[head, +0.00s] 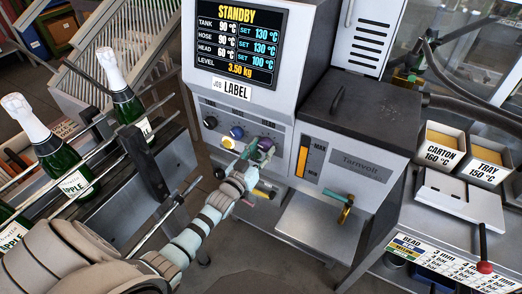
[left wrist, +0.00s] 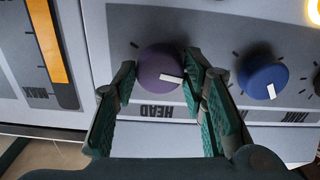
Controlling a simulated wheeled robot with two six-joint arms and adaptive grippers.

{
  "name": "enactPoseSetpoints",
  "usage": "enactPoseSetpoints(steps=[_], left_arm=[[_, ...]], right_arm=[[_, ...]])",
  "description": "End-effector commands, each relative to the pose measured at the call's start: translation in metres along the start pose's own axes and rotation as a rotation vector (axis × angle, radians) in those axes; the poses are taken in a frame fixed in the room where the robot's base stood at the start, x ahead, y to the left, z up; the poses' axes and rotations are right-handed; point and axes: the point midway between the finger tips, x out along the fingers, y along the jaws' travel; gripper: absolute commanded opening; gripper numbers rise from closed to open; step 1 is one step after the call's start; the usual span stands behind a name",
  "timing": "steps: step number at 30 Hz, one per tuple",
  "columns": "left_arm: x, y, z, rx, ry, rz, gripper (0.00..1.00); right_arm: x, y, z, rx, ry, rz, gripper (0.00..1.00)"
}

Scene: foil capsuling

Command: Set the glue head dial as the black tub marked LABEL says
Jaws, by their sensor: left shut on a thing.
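The purple glue head dial (left wrist: 158,62) sits on the grey panel, with an upside-down HEAD label by it in the left wrist view. Its white pointer mark points to the lower right there. My left gripper (left wrist: 160,75) is shut on the dial, a finger on either side. In the head view my left gripper (head: 256,155) is at the panel and the purple dial (head: 265,145) shows at its tips. The screen (head: 238,44) reads STANDBY, with HEAD at 60 °C and set to 100 °C. No black tub marked LABEL is visible. My right gripper is not in view.
A blue dial (left wrist: 263,79) is beside the purple one. A JOB LABEL plate (head: 232,88) is under the screen. Pale tubs marked CARTON 160 °C (head: 440,154) and TRAY 150 °C (head: 486,174) stand at right. Green bottles (head: 72,180) on rails stand close left of my arm.

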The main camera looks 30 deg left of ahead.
Motion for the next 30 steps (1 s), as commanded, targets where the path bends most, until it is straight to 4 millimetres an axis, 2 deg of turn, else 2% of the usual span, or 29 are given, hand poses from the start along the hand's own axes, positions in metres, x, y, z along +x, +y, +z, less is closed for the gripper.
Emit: enactPoseSetpoints(steps=[8, 30], left_arm=[[-0.0002, -0.0002, 0.0003, 0.084, -0.001, 0.000, 0.11], [-0.0003, -0.0001, 0.0005, 0.606, -0.001, 0.001, 0.11]], right_arm=[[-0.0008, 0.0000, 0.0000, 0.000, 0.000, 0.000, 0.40], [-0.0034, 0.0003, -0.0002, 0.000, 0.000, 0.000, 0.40]])
